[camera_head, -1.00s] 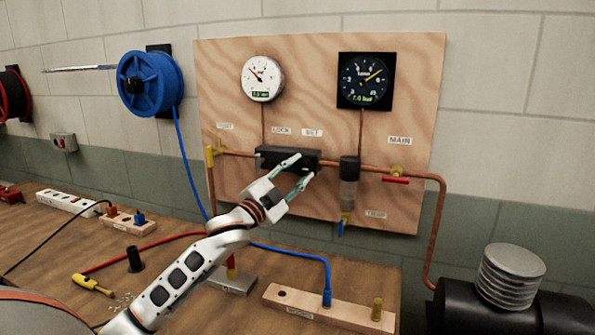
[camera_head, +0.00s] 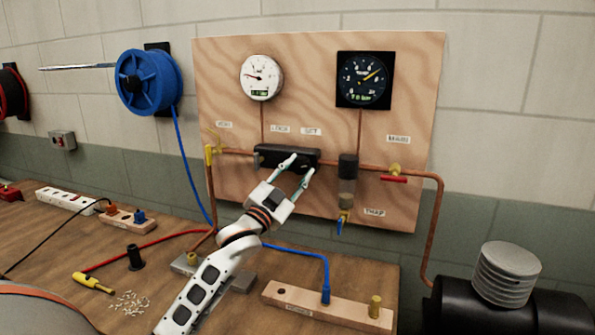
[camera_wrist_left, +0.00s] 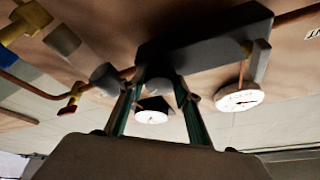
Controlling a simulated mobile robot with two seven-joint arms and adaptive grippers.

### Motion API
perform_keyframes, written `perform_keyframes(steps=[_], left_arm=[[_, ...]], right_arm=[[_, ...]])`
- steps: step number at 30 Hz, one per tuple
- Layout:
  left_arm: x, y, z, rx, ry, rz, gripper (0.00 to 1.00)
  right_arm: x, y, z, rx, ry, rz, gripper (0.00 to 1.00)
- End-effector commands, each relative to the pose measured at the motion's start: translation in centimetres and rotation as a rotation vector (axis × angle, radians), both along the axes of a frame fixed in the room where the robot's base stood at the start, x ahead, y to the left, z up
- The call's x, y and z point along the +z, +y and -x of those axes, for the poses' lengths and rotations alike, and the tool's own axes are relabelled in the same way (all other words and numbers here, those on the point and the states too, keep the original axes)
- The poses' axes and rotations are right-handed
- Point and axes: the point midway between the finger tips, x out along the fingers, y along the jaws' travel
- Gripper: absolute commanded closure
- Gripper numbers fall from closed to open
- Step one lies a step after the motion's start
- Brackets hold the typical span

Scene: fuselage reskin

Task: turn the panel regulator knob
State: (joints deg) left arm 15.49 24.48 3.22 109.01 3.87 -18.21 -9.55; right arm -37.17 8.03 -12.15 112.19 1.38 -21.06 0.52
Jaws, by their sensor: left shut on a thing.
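The panel regulator is a dark block (camera_head: 270,154) on the pipe across the wooden panel (camera_head: 330,60), below the LOCK and SET labels. It also shows as a dark bar in the left wrist view (camera_wrist_left: 205,42). My left gripper (camera_head: 297,166) is at its front, near the right half. In the left wrist view my left gripper (camera_wrist_left: 158,92) has its teal fingers on either side of a grey rounded knob (camera_wrist_left: 159,88), and is shut on it. In the head view the knob is mostly hidden by the fingers. My right gripper is not in view.
A white gauge (camera_head: 261,78) and a black gauge (camera_head: 364,80) sit above. A dark-topped trap (camera_head: 347,180) hangs just right of my gripper, and a red-handled MAIN valve (camera_head: 395,178) is farther right. The bench below holds a wooden block (camera_head: 345,311) with a blue plug.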

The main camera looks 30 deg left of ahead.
Motion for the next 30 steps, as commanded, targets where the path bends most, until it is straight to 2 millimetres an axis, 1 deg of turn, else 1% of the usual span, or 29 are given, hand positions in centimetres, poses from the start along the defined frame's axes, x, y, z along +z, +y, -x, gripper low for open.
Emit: perform_keyframes(steps=[2, 3, 4, 5, 15, 19, 23, 30], left_arm=[[0.0, 0.0, 0.0, 0.0, 0.001, -0.001, 0.89], [0.0, 0.0, 0.0, 0.0, 0.001, -0.001, 0.63], [0.0, 0.0, 0.0, 0.0, 0.001, -0.001, 0.55], [0.0, 0.0, 0.0, 0.0, 0.001, -0.001, 0.51], [0.0, 0.0, 0.1, 0.0, 0.001, -0.001, 0.51], [-0.4, 0.0, 0.8, 0.0, 0.001, -0.001, 0.51], [-1.1, -0.1, 2.6, -0.001, 0.003, -0.001, 0.51], [-2.7, -0.3, 6.9, -0.001, 0.003, 0.001, 0.51]], right_arm=[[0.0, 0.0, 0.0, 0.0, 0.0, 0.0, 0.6], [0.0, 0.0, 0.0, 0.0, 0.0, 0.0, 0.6], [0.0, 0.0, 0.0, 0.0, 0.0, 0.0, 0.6], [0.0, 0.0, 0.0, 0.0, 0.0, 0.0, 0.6], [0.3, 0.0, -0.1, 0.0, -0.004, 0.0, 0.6], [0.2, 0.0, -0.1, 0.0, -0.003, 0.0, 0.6], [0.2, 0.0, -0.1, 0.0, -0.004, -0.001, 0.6], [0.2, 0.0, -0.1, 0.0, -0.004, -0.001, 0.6]])
